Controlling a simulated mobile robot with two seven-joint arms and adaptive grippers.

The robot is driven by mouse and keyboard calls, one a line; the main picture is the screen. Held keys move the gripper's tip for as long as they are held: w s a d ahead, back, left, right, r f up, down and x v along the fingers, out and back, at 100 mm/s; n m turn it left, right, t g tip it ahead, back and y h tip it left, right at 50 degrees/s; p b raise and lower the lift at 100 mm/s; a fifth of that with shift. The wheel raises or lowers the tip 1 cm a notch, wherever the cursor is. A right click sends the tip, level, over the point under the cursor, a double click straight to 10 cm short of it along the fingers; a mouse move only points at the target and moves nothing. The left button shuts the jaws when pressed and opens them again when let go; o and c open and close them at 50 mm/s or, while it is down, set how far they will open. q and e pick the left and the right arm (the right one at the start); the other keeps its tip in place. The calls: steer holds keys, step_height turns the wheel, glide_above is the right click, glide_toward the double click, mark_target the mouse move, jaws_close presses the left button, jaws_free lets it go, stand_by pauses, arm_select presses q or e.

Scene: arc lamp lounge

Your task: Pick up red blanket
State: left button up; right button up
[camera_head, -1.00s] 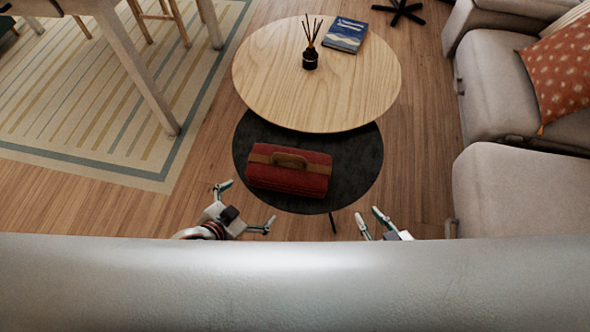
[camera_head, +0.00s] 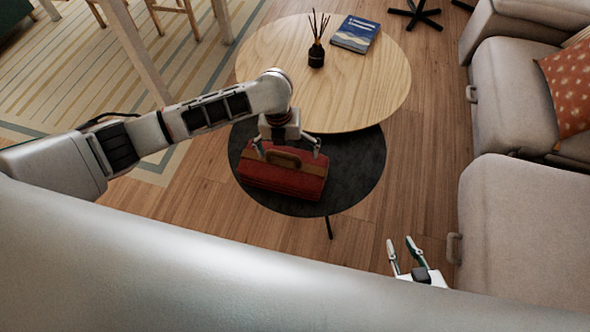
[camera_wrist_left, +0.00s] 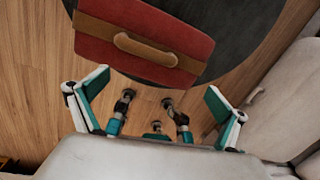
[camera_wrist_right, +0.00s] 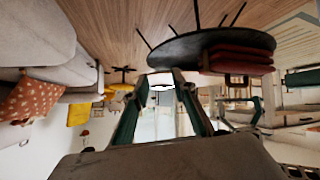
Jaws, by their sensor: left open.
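The red blanket (camera_head: 270,178) is a rolled or folded bundle with a brown strap and a tan handle. It lies on the low black round table (camera_head: 352,182). It also shows at the top of the left wrist view (camera_wrist_left: 150,45), with its handle facing the camera. My left gripper (camera_head: 290,150) is over the blanket with its fingers spread, open and empty. In the left wrist view its fingers (camera_wrist_left: 158,105) are wide apart, and the blanket lies beyond them. My right gripper (camera_head: 403,258) is low at the right, away from the blanket, with its fingers apart and nothing between them.
A higher round wooden table (camera_head: 350,92) overlaps the black table and bears a reed diffuser (camera_head: 316,54) and a blue book (camera_head: 355,34). A grey sofa (camera_head: 520,215) stands at the right. Wooden floor (camera_head: 425,150) lies clear between.

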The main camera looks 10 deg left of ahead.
mark_target(282, 153)
arm_select(q)
steer(key=shift+w+a+r+m+y, duration=0.5)
steer(key=shift+w+a+r+m, duration=0.2)
steer(key=shift+w+a+m, duration=0.25)
steer(key=shift+w+a, duration=0.1)
steer(key=shift+a, duration=0.1)
step_height(282, 153, down, 3)
steer(key=shift+r+b, duration=0.2)
steer(key=shift+b, duration=0.45)
steer(key=shift+f, duration=0.6)
step_height(282, 153, down, 3)
steer(key=shift+a+r+b, duration=0.1)
steer(key=shift+r+b, duration=0.05)
steer(key=shift+b, duration=0.7)
steer(key=shift+w+f, duration=0.2)
steer(key=shift+f, duration=0.45)
steer(key=shift+r, duration=0.2)
steer(key=c, duration=2.1)
arm_select(e)
steer(key=shift+d+f, duration=0.25)
steer(key=shift+f, duration=0.4)
